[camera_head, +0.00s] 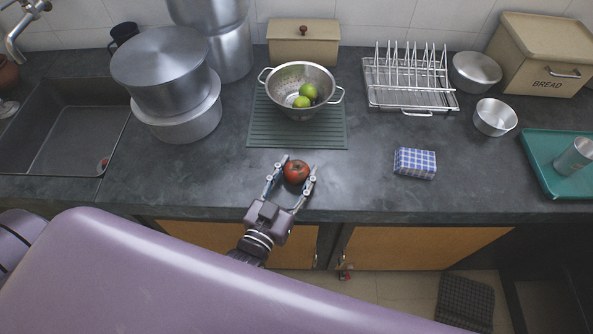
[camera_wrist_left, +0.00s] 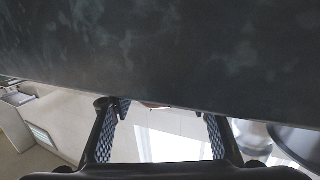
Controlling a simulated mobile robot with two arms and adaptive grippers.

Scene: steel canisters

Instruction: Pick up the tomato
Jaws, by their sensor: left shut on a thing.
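The red tomato (camera_head: 296,172) is near the front edge of the dark counter (camera_head: 360,190) in the head view. My left gripper (camera_head: 298,175) reaches in from the front, with one finger on each side of the tomato, shut on it. Whether the tomato touches the counter or hangs just above it, I cannot tell. In the left wrist view the two dark fingers of my left gripper (camera_wrist_left: 160,120) stand apart, and only a thin reddish sliver of what may be the tomato shows between them. My right gripper is not in view.
A colander (camera_head: 285,108) with green fruits stands on a ribbed mat (camera_head: 260,135) behind the tomato. A blue checked packet (camera_head: 415,163) lies to the right. Large steel pots (camera_head: 160,70) stand by the sink (camera_head: 60,120). The counter around the tomato is clear.

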